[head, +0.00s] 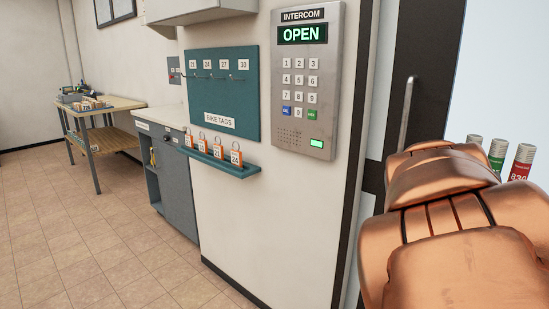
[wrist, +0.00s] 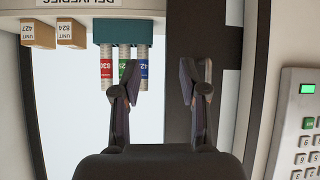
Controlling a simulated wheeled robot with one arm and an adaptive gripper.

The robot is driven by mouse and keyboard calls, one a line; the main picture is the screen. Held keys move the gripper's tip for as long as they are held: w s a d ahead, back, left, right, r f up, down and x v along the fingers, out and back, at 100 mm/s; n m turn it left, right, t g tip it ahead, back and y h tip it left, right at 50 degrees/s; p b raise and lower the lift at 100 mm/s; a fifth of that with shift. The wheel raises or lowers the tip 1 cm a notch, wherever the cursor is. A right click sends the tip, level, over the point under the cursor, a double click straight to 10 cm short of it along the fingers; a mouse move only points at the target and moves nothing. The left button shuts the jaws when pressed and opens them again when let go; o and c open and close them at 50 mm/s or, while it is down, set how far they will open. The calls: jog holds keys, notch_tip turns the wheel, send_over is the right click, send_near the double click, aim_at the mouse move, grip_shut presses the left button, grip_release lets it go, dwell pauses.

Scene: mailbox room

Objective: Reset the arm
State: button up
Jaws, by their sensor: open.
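My gripper (wrist: 160,80) is open and empty in the wrist view, its two dark fingers spread apart with nothing between them. In the head view my copper-coloured arm fills the lower right and the gripper's fingers cannot be made out. The grey intercom panel (head: 308,85) is on the wall left of my arm, its screen showing OPEN in green and a small green light lit. Its corner also shows at the right edge of the wrist view (wrist: 298,130).
Canisters with red (wrist: 107,70), green and blue labels sit in a teal holder, with two small boxes (wrist: 71,33) beside them. A teal bike-tag board (head: 222,85) hangs above a ledge (head: 238,169) of orange tags. A cabinet (head: 170,165) and table (head: 115,103) stand left; the tiled floor is clear.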

jog(key=s+a+f+n+g+y, duration=0.1)
jog(key=s+a+f+g+y, duration=0.2)
jog(key=s+f, duration=0.45)
jog(key=s+a+f+n+g+y, duration=0.1)
jog(key=s+a+f+g, duration=0.1)
jog(key=s+a+f, duration=0.35)
jog(key=s+a+f+n+g+y, duration=0.1)
jog(key=s+a+f+n+g, duration=0.15)
jog(key=s+f, duration=0.45)
jog(key=s+a+f+n+g+y, duration=0.2)
jog(key=s+a+f+g, duration=0.15)
jog(key=s, duration=0.75)
notch_tip(320, 180, up, 23)
jog(key=s+p, duration=0.1)
jog(key=p, duration=2)
jog(key=shift+s+a+t, duration=0.2)
jog(key=shift+a+t, duration=0.1)
